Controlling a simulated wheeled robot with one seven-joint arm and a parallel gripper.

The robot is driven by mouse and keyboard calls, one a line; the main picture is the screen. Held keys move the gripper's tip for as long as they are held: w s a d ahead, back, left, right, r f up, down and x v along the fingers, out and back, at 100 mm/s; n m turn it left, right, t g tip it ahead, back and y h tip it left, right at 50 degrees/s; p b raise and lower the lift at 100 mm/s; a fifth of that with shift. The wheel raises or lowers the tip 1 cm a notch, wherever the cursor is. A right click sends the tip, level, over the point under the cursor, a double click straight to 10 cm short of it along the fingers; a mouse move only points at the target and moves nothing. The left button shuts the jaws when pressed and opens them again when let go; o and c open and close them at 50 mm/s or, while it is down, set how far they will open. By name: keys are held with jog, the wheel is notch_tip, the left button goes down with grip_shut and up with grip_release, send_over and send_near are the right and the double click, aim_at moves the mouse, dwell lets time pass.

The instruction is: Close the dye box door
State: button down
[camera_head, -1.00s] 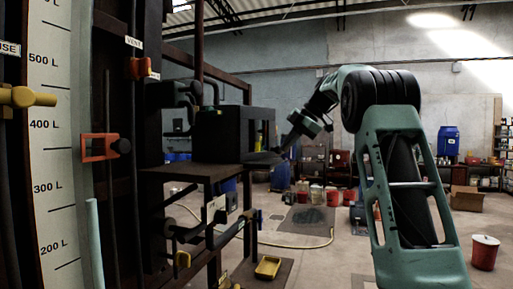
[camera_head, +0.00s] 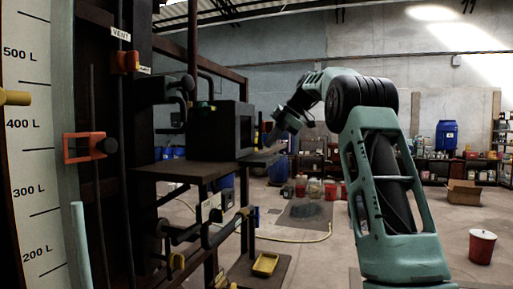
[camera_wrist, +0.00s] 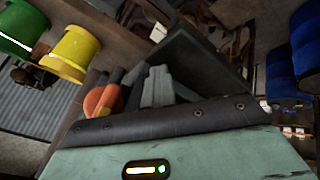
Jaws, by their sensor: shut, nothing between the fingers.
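The dye box (camera_head: 212,132) is a dark box on a shelf left of centre in the head view. Its right-hand face is seen at a steep angle, so I cannot tell how far its door stands open. My gripper (camera_head: 268,155) is just right of the box, near its lower right edge, small and dark there. In the wrist view my shut, empty grey fingers (camera_wrist: 158,85) point at a dark flat panel (camera_wrist: 207,68), likely the door. The panel is tilted, and I cannot tell whether the fingertips touch it.
The shelf (camera_head: 190,170) under the box sits on a dark frame with pipes and handles below. The wrist view shows yellow (camera_wrist: 75,52) and green (camera_wrist: 22,28) containers.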

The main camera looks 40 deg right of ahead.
jog(key=shift+w+a+r, duration=0.1)
jog(key=shift+w+r, duration=0.05)
jog(key=shift+w, duration=0.05)
jog(key=shift+r, duration=0.15)
jog(key=p+v, duration=0.4)
jog(key=v, duration=1.3)
jog(key=shift+s+p, duration=0.35)
jog(key=shift+p, duration=0.05)
